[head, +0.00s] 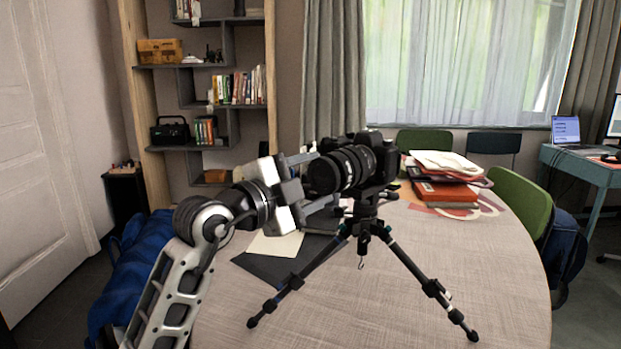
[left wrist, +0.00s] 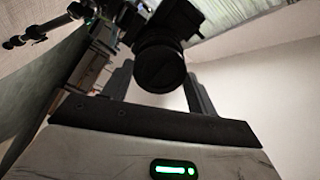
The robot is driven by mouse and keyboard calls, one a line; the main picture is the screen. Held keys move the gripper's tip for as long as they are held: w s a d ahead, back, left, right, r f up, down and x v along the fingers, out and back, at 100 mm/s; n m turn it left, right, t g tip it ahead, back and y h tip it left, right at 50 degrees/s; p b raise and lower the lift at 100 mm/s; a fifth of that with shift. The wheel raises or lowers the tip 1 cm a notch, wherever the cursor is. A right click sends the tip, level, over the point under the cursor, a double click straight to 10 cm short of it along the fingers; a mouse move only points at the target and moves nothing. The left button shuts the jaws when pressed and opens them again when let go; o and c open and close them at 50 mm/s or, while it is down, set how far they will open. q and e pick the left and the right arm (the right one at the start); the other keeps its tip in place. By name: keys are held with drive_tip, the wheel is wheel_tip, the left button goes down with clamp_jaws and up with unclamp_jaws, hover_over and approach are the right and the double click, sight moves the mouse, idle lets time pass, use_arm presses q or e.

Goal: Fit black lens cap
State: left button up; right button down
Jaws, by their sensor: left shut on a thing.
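A black camera (head: 375,150) stands on a black tripod (head: 365,225) on the round table (head: 400,290). Its lens (head: 345,168) points left, toward my left gripper (head: 312,181). The gripper is shut on the cap. Whether the cap touches the lens rim cannot be told. My right gripper is out of view.
Red and white folders (head: 445,180) lie stacked at the back right of the table. A dark folder and a pale sheet (head: 275,243) lie under the tripod's left side. A green chair (head: 520,200) stands at the right edge.

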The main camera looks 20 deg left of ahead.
use_arm(q)
drive_tip(key=shift+w+d+p, duration=0.25)
drive_tip(key=shift+w+p, duration=0.15)
drive_tip(key=shift+w, duration=0.05)
idle(0.9)
idle(0.6)
drive_tip(key=o, duration=1.3)
drive_tip(key=shift+o, duration=0.2)
drive_tip(key=shift+p+v, duration=0.7)
drive_tip(key=shift+v, duration=1)
drive_tip(key=p+v, duration=0.1)
drive_tip(key=v, duration=0.2)
drive_tip(key=shift+s+a, duration=0.15)
drive_tip(key=shift+s, duration=0.1)
